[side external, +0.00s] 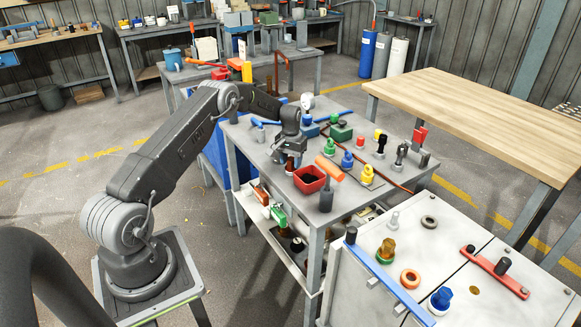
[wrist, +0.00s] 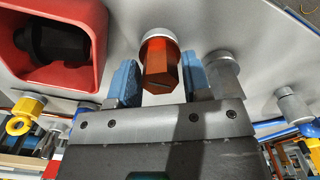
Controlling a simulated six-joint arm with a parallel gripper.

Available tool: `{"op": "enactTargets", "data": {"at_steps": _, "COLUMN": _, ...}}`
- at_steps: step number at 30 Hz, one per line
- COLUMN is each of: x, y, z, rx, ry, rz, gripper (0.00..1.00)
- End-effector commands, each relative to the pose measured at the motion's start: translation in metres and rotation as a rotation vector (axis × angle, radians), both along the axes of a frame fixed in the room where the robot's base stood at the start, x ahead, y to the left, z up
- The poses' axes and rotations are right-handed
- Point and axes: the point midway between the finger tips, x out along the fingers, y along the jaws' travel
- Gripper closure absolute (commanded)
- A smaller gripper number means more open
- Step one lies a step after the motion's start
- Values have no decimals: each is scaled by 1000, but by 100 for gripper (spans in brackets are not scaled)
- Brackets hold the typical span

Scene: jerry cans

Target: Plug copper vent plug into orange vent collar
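The copper vent plug (wrist: 160,68), a copper-orange hexagonal piece with a grey round end, is between my two blue fingertips in the wrist view. It also shows as a brown piece under my gripper in the side view (side external: 290,164). My gripper (wrist: 160,82) is open around the plug, with a narrow gap visible on each side. In the side view my gripper (side external: 289,157) is low over the grey table. The orange vent collar (side external: 410,278) is a ring on the white cabinet top at lower right, well away from my gripper. Its hole looks empty.
A red square bin (side external: 309,180) holding a dark part stands close beside my gripper. A grey peg (wrist: 225,72) is just beside the right finger. The cabinet top also bears an amber plug (side external: 387,249), a blue plug (side external: 440,299), a grey ring (side external: 429,221) and a red bar (side external: 495,272).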

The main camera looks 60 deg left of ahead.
Motion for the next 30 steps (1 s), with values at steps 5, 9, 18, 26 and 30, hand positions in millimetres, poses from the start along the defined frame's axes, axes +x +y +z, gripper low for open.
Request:
{"op": "enactTargets", "data": {"at_steps": 5, "x": 0, "y": 0, "z": 0, "rx": 0, "ry": 0, "rz": 0, "gripper": 73}}
{"op": "enactTargets", "data": {"at_steps": 9, "x": 0, "y": 0, "z": 0, "rx": 0, "ry": 0, "rz": 0, "gripper": 87}}
{"op": "enactTargets", "data": {"at_steps": 18, "x": 1, "y": 0, "z": 10, "rx": 1, "ry": -2, "rz": 0, "gripper": 88}}
{"op": "enactTargets", "data": {"at_steps": 26, "x": 0, "y": 0, "z": 29, "rx": 1, "ry": -1, "rz": 0, "gripper": 88}}
{"op": "enactTargets", "data": {"at_steps": 30, "x": 0, "y": 0, "z": 40, "rx": 1, "ry": -2, "rz": 0, "gripper": 88}}
